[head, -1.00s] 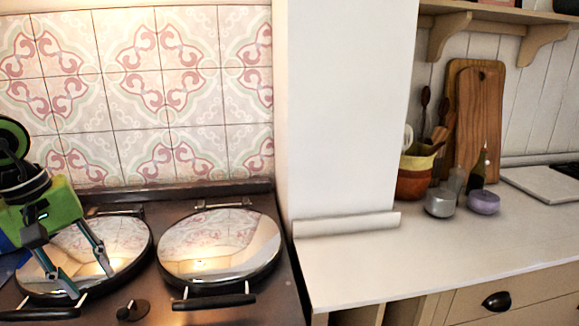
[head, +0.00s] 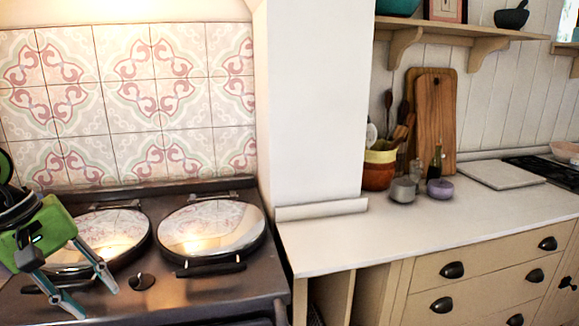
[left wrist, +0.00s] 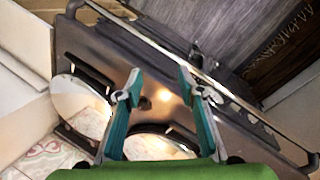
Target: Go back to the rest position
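My left gripper (head: 94,290) has a green body and teal fingers. It hangs at the far left of the head view, above the front of the stove (head: 210,297). Its fingers are spread apart with nothing between them. In the left wrist view the same open gripper (left wrist: 158,88) points down over the stove's dark top, with the front rail beyond the fingertips. My right gripper is in neither view.
Two round mirror-like lids (head: 211,228) cover the stove top. A white wall pillar (head: 315,100) divides stove from counter (head: 420,225). Bowls, a bottle and cutting boards (head: 434,110) stand at the counter's back. The counter's front is clear.

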